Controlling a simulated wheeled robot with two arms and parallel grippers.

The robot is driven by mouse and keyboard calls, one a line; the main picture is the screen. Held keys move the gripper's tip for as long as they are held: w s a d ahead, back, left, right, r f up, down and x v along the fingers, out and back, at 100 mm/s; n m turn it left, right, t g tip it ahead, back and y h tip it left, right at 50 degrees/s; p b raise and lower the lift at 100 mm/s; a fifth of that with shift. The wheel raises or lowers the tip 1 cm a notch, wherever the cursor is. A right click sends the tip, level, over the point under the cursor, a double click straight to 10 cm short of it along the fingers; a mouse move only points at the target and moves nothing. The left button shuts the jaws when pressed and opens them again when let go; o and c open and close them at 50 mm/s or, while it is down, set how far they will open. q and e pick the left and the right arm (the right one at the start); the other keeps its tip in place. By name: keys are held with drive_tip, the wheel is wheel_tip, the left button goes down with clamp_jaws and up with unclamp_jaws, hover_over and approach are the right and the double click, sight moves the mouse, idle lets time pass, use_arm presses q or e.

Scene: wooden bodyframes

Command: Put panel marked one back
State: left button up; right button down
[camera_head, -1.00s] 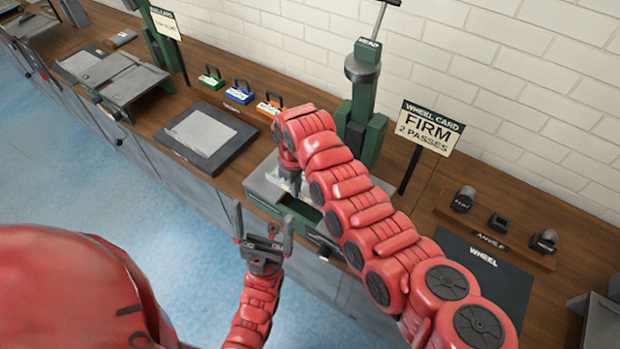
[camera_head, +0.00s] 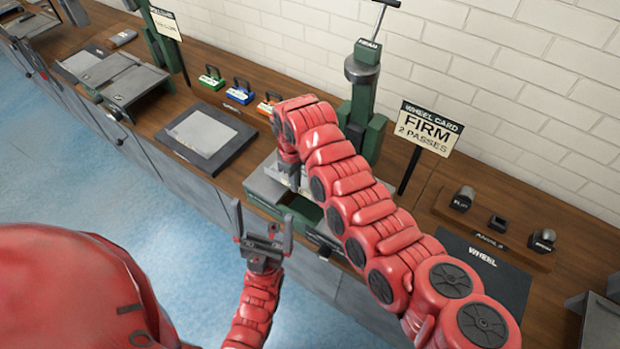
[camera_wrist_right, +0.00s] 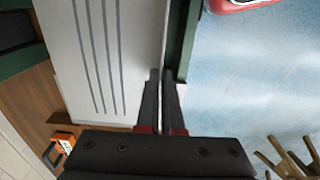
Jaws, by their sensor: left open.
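A grey panel (camera_head: 200,133) lies flat on a dark mat (camera_head: 172,146) left of the green wheel machine (camera_head: 362,110). I can read no number on it. My right gripper (camera_head: 290,172) points down over the grey and green base of that machine, partly hidden by my arm. My left gripper (camera_head: 263,222) is open, empty and upright in front of the bench.
An orange-handled block (camera_head: 268,104), a blue one (camera_head: 239,92) and a green one (camera_head: 211,78) stand behind the mat. A sign (camera_head: 428,128) reads "Wheel card, firm, 2 passes". Anvils stand at right, behind a dark "WHEEL" mat (camera_head: 485,262).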

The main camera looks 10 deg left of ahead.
drive_tip(key=shift+r, duration=0.15)
drive_tip(key=shift+r, duration=3.4)
